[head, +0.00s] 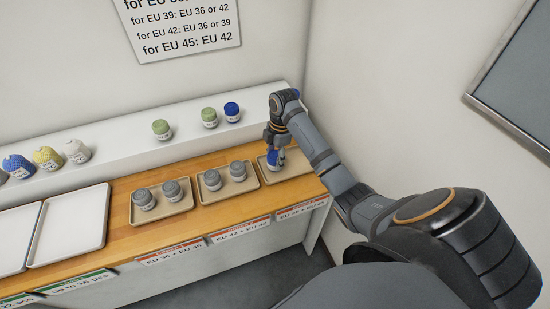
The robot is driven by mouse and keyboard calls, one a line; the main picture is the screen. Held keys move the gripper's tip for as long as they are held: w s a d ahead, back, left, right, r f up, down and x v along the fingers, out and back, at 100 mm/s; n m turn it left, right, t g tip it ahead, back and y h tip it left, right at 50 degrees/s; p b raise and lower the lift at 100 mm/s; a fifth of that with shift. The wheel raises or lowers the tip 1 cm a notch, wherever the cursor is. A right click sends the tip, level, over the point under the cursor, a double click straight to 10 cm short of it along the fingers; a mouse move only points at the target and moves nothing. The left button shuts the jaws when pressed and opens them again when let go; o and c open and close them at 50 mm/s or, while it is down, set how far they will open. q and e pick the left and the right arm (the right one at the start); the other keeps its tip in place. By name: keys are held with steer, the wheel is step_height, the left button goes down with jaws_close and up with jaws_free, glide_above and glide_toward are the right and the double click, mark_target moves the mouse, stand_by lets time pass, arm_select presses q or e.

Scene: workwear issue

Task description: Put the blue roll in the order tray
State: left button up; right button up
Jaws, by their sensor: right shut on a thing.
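A blue roll (273,158) with a pale label is in my right gripper (275,146), at the rightmost beige tray (298,167). The gripper points down and is shut on the roll; its fingers partly hide it. I cannot tell whether the roll touches the tray floor. Another blue roll (231,112) stands on the white shelf at the back. Two empty white trays, one at the front left (68,226) and one cut by the left edge (12,238), lie on the counter. No tray is legibly marked as the order tray. My left gripper is not in view.
Two other beige trays (160,213) (230,193) each hold two grey rolls. Green rolls (161,129) (209,117) and several others at the left stand on the shelf (185,138). A wall sign (185,25) hangs above. My right arm covers the counter's right end.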

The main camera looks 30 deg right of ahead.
mark_target(275, 154)
steer(key=shift+f, duration=0.1)
steer(key=o, duration=1.1)
steer(key=shift+f, duration=0.1)
steer(key=shift+o, duration=0.2)
steer(key=r, duration=0.5)
steer(key=shift+d+r, duration=0.35)
step_height(275, 154, up, 6)
steer(key=p, duration=0.6)
steer(key=shift+d+r+p, duration=0.25)
steer(key=shift+d+p, duration=0.15)
steer(key=shift+s, duration=0.1)
